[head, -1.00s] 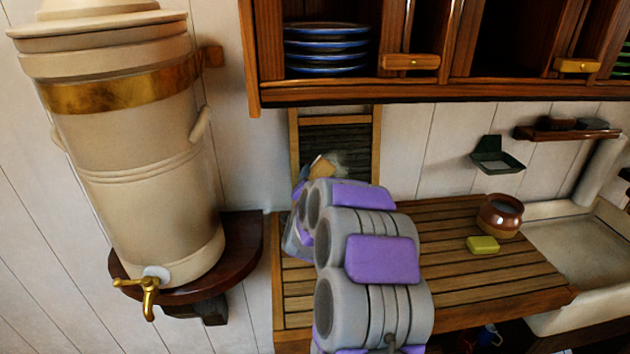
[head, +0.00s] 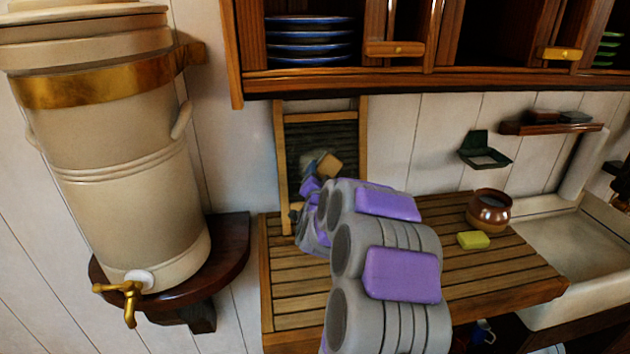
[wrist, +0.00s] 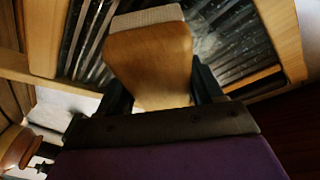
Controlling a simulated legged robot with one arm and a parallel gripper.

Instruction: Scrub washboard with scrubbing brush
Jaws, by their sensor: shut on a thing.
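The washboard (head: 342,139), a wooden frame around a dark ribbed panel, leans upright against the wall at the back of the slatted counter. In the wrist view its ribbed metal (wrist: 232,42) shows behind the brush. My gripper (wrist: 152,100) is shut on the scrubbing brush (wrist: 150,55), a pale wooden block with light bristles along its far edge. In the head view the brush (head: 328,165) is in front of the ribbed panel. Whether the bristles touch the ribs I cannot tell. My arm hides the washboard's lower right part in the head view.
The slatted counter (head: 290,290) holds a yellow soap bar (head: 473,240) and a brown pot (head: 489,210) at right, beside the sink (head: 570,245). A cabinet with blue plates (head: 310,42) hangs above. A large cream urn (head: 130,190) stands left on a shelf.

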